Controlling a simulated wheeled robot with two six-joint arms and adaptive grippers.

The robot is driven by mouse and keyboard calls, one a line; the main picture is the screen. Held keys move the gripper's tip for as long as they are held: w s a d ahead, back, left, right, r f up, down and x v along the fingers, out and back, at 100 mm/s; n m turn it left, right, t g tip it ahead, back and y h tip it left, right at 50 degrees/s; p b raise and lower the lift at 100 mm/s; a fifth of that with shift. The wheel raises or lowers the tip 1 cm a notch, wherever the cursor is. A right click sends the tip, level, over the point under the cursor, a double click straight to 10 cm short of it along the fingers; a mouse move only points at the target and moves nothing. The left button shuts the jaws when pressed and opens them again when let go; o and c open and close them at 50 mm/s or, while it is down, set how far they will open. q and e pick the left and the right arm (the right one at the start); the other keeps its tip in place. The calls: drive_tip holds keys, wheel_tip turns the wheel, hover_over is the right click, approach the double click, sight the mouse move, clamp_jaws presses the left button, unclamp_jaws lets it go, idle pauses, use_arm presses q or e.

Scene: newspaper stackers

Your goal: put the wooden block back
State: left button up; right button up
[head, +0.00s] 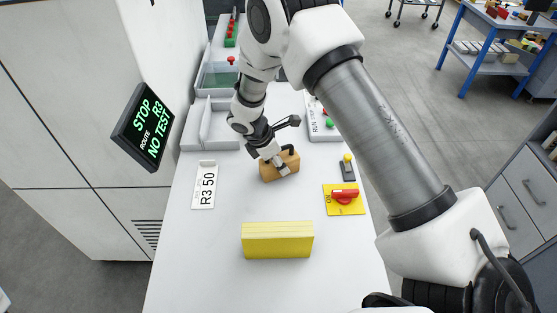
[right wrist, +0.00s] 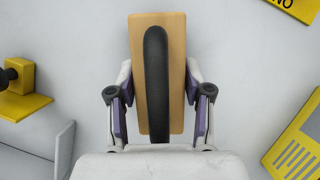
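The wooden block (head: 268,174) is a tan block with a black handle on top. It is on or just above the white table in the head view; I cannot tell if it touches the table. My right gripper (head: 282,165) reaches down over it. In the right wrist view the block (right wrist: 176,90) stands between the two fingers of my right gripper (right wrist: 160,95), with the handle running lengthwise. The fingers lie against its two long sides and look shut on it. My left gripper is not in view.
A yellow block (head: 277,240) lies nearer on the table (head: 200,270). A red switch on a yellow plate (head: 338,208) is at right, a white R3 50 card (head: 204,185) at left. Grey trays (head: 208,128) stand behind. A STOP screen (head: 145,130) hangs at left.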

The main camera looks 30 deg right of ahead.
drive_tip(key=shift+o, duration=0.7)
drive_tip(key=shift+r, duration=0.25)
drive_tip(key=b+v, duration=0.1)
drive_tip(key=v, duration=1)
drive_tip(key=shift+a+r+b, duration=0.15)
drive_tip(key=shift+r+b, duration=0.25)
